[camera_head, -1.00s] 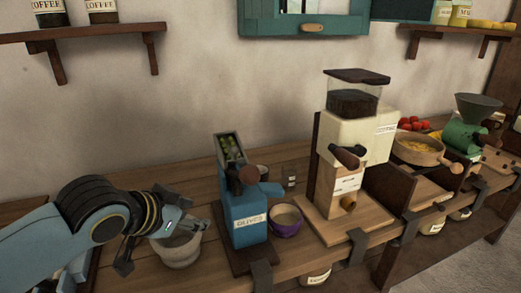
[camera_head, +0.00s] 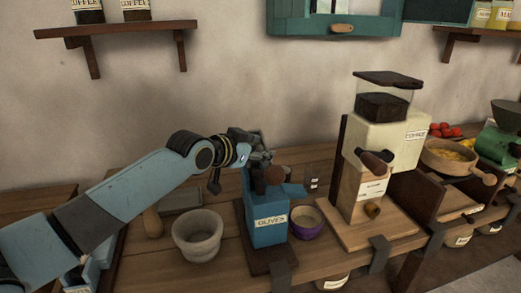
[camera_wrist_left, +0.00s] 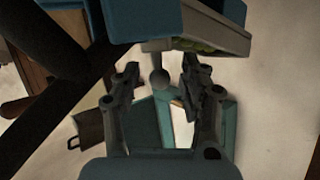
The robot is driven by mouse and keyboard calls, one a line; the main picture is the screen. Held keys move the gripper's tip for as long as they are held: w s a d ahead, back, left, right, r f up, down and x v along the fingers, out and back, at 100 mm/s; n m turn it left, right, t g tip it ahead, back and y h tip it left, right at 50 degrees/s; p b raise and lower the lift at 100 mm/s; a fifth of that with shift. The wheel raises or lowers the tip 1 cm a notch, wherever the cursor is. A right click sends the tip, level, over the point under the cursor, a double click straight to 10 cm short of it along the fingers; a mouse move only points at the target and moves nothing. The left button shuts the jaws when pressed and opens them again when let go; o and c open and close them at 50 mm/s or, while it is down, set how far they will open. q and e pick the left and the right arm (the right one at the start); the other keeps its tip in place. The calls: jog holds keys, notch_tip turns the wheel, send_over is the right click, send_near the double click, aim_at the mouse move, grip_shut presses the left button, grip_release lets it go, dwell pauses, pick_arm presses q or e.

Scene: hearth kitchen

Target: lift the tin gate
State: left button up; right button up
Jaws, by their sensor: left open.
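A blue dispenser labelled OLIVES (camera_head: 268,232) stands upright on the bench, with a round brown knob (camera_head: 275,175) and a blue lever (camera_head: 294,190) near its top. My left gripper (camera_head: 250,160) is at the dispenser's upper left and hides most of its tilted grey trough. In the left wrist view the fingers (camera_wrist_left: 158,84) are apart. A small grey round-ended piece (camera_wrist_left: 160,78) shows between them; I cannot tell whether it is the tin gate or whether a finger touches it. The grey trough (camera_wrist_left: 205,36) with green olives is just beyond. My right gripper is out of view.
A grey bowl (camera_head: 198,236) stands left of the dispenser. A purple bowl (camera_head: 306,226) is at its right. A cream grinder (camera_head: 386,150) on a wooden stand is further right. A shelf (camera_head: 115,27) hangs at the upper left. The wall space above the dispenser is clear.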

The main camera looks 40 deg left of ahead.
pick_arm(q)
jog(key=shift+w+f, duration=0.15)
jog(key=shift+w, duration=0.15)
grip_shut()
jog(key=shift+w+f, duration=0.1)
jog(key=shift+w, duration=0.05)
dwell(0.7)
